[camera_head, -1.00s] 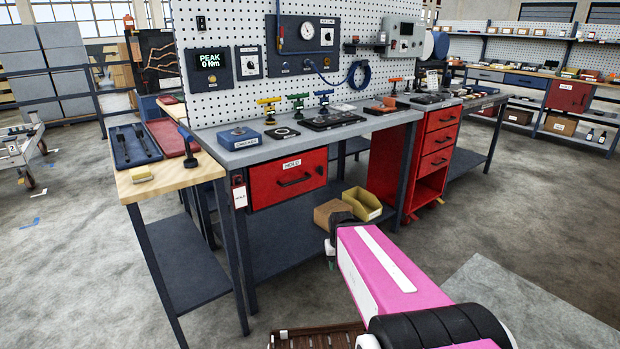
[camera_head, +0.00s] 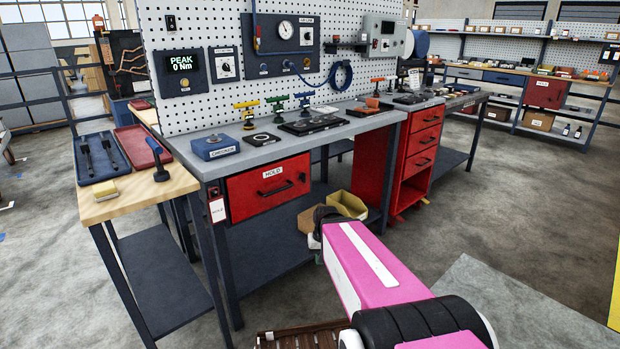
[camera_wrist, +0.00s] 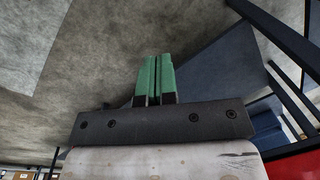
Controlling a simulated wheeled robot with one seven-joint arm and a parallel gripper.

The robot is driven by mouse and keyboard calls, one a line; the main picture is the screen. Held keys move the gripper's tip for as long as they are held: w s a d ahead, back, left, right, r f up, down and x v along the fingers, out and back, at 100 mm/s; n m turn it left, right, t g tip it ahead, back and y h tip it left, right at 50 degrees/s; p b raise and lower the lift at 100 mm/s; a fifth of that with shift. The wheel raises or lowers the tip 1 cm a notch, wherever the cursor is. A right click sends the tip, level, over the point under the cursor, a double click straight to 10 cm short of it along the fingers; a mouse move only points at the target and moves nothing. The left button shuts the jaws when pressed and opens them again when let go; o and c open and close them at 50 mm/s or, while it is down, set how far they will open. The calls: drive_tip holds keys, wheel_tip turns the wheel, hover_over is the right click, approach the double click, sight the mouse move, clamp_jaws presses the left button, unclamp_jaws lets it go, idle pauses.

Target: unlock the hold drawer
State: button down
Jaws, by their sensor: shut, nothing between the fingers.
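The hold drawer (camera_head: 262,194) is a red drawer front under the left end of the grey workbench top. It carries a HOLD label and a dark handle, and it appears closed. A small dark fitting (camera_head: 302,177) sits at its upper right; I cannot tell if it is a lock. A white-and-red tag (camera_head: 217,208) hangs at the bench's left front leg. My gripper (camera_wrist: 154,75) shows green fingers in the wrist view, shut and empty, apart from the drawer. In the head view my pink arm hides most of it. A red surface (camera_wrist: 292,168) shows at the wrist view's lower right.
A lower shelf (camera_head: 265,245) and an open yellow bin (camera_head: 346,204) are under the bench. A wooden side table (camera_head: 120,205) with trays joins on the left. A red drawer cabinet (camera_head: 424,142) stands right of the drawer.

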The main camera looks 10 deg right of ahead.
drive_tip(key=w+d+r+m+t+y, duration=0.15)
drive_tip(key=w+y, duration=0.25)
drive_tip(key=w, duration=0.5)
drive_tip(key=w+d+r+m+y, duration=0.1)
drive_tip(key=w+d+r+y, duration=0.2)
drive_tip(key=w, duration=0.5)
drive_tip(key=w+d+r+t+y, duration=0.3)
drive_tip(key=w+d+r+y, duration=0.6)
drive_tip(key=w+d+r, duration=0.3)
drive_tip(key=shift+w+r, duration=0.45)
drive_tip(key=shift+w, duration=0.25)
approach(304, 177)
drive_tip(key=w+a, duration=0.1)
drive_tip(key=w, duration=0.2)
drive_tip(key=w+a, duration=0.1)
drive_tip(key=w, duration=0.1)
drive_tip(key=shift+a+r, duration=0.25)
drive_tip(key=shift+a, duration=0.1)
drive_tip(key=shift+s+a, duration=0.5)
drive_tip(key=shift+a, duration=0.35)
drive_tip(key=shift+s+a, duration=0.45)
drive_tip(key=shift+a, duration=0.35)
